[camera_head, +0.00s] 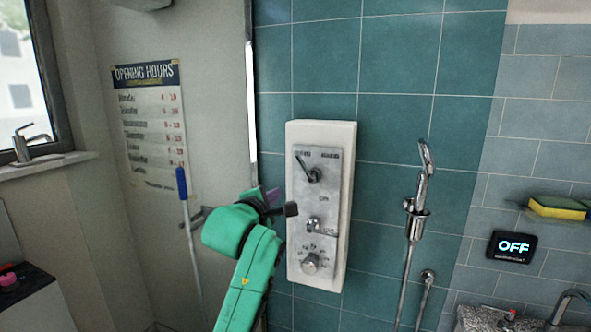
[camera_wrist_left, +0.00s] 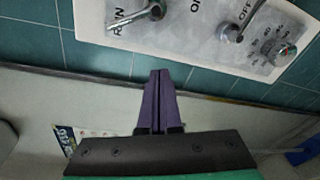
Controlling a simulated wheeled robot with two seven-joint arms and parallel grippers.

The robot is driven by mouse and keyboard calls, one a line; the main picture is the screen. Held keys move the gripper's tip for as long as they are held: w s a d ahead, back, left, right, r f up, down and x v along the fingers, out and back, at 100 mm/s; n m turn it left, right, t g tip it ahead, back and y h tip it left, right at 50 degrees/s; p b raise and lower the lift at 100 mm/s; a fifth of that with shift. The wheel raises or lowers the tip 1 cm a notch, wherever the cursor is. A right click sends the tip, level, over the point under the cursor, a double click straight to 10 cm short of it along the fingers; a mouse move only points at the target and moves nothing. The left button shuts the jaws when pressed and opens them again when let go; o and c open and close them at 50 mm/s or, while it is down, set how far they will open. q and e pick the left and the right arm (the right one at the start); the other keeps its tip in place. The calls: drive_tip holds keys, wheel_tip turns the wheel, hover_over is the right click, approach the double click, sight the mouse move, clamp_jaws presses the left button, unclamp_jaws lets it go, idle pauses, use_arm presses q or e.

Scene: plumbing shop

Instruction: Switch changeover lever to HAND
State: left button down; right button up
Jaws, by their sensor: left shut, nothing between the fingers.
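A white wall unit with a metal control plate (camera_head: 333,222) hangs on teal tiles. Its top lever (camera_head: 308,168), apparently the changeover lever, points up and left toward the left-hand label. The labels are too small to read surely. This lever (camera_wrist_left: 128,19) shows at the upper left in the left wrist view. My left gripper (camera_head: 272,197) is shut and empty, left of the plate, slightly lower than the top lever. In the left wrist view its purple fingers (camera_wrist_left: 157,74) are together, below the lever and apart from it. My right gripper is not in view.
Below the top lever are a smaller lever (camera_head: 315,225) and a round knob (camera_head: 310,264). A hand shower (camera_head: 419,190) hangs to the right, beside a display reading OFF (camera_head: 514,246). A blue-handled pole (camera_head: 182,184) and an opening-hours poster (camera_head: 150,115) are at left.

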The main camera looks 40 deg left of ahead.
sight(305, 167)
use_arm(q)
drive_tip(key=r, duration=0.1)
drive_tip(key=s+r+n, duration=0.2)
drive_tip(key=shift+r+t+y, duration=0.3)
drive_tip(key=shift+r, duration=0.1)
drive_tip(key=shift+w, duration=0.1)
drive_tip(key=w+r+p, duration=0.1)
drive_tip(key=w+p, duration=0.5)
drive_tip(key=w, duration=0.3)
drive_tip(key=shift+a+p, duration=0.25)
drive_tip(key=shift+p, duration=0.1)
drive_tip(key=shift+w+a, duration=0.15)
drive_tip(key=shift+w, duration=0.05)
drive_tip(key=shift+w, duration=0.1)
